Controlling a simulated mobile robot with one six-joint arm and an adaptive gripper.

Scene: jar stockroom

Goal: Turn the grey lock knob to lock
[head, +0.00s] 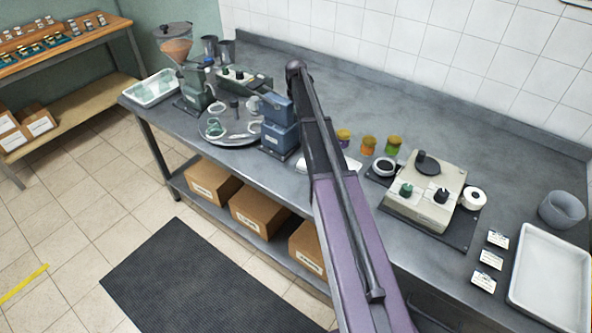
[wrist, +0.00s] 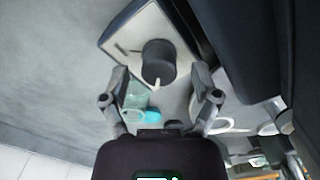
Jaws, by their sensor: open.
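A dark grey knob (wrist: 158,60) with a small pale pointer stands on a cream plate (wrist: 122,40) in the wrist view. The pointer faces toward my gripper, down in the picture. A dark slot mark shows on the plate left of the knob. My gripper (wrist: 160,78) is open, with one finger on each side of the knob and gaps visible between fingers and knob. How far the knob lies beyond the fingertips is hard to tell. In the head view my arm hides the gripper and this knob.
A clear greenish jar (wrist: 137,95) and a cyan piece (wrist: 151,117) lie near the left finger. A dark blue body (wrist: 238,45) stands close on the right. In the head view, a blue machine (head: 279,137) and several lidded jars (head: 368,146) flank my arm.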

